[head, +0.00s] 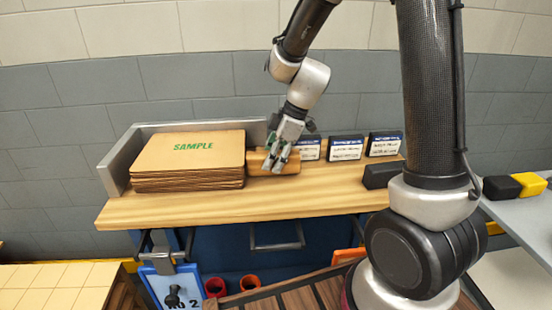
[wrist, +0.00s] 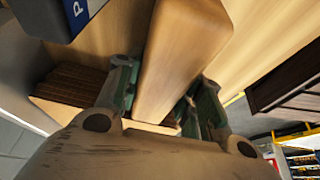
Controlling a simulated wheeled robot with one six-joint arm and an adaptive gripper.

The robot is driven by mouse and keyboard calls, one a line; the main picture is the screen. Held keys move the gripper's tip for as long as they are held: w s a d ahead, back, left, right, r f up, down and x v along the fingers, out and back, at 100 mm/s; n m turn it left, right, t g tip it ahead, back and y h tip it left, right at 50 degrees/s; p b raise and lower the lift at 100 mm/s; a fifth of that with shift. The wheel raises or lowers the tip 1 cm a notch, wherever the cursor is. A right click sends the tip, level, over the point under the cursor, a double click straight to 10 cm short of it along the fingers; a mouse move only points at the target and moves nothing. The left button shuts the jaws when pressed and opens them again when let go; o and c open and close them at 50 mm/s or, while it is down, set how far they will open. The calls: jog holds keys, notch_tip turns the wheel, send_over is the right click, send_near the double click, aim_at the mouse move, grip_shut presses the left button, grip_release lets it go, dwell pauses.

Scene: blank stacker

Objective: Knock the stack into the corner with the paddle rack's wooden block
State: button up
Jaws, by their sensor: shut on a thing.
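The stack (head: 190,163) of brown card blanks, with green SAMPLE on top, lies on the wooden bench (head: 240,205). A grey metal corner fence (head: 118,163) stands along its left and back sides; the stack looks roughly even, with slightly uneven layers at its edge. My gripper (head: 279,163) is at the stack's right side, shut on the wooden block (head: 289,166). In the wrist view the block (wrist: 183,50) sits between the fingers (wrist: 157,102), with layered card edges (wrist: 72,88) to the left. The block's left end is at the stack's right edge; I cannot tell whether they touch.
Several dark boxes with white labels (head: 346,148) stand behind and right of the block. A black block (head: 382,175) lies at the bench's right end. The bench front is clear. A blue-and-white sign (head: 172,287) and red cups (head: 216,287) are below.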

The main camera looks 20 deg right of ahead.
aim_at(262, 154)
jog(key=shift+w+a, duration=0.2)
jog(key=shift+a, duration=0.7)
jog(key=shift+w+a, duration=0.2)
jog(key=shift+a, duration=0.75)
jog(key=shift+s+d, duration=0.2)
jog(key=shift+d, duration=0.8)
jog(key=shift+r, duration=4.5)
